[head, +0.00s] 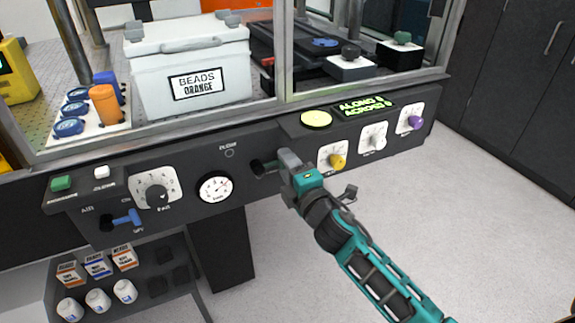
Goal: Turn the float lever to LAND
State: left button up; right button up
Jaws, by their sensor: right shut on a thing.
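The float lever (262,167) appears to be the dark handle on the front panel, right of the round dial gauge. My right gripper (284,163) reaches in from the lower right and is shut on this lever. Its fingers hide part of the lever and any lettering beside it, so I cannot read which position it points to. My left gripper is not in view.
The dark panel (185,148) also carries a blue air lever (126,218), a gauge (215,187), a black fan knob (156,195) and yellow, white and purple knobs. A white bead box (190,62) stands behind the frame. Small bottles sit on a shelf below left.

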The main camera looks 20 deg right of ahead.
jog(key=shift+f+m, duration=0.2)
jog(key=shift+m, duration=0.2)
jog(key=o, duration=0.8)
jog(key=shift+o, duration=1.3)
jog(key=s, duration=1.3)
jog(key=shift+d, duration=0.25)
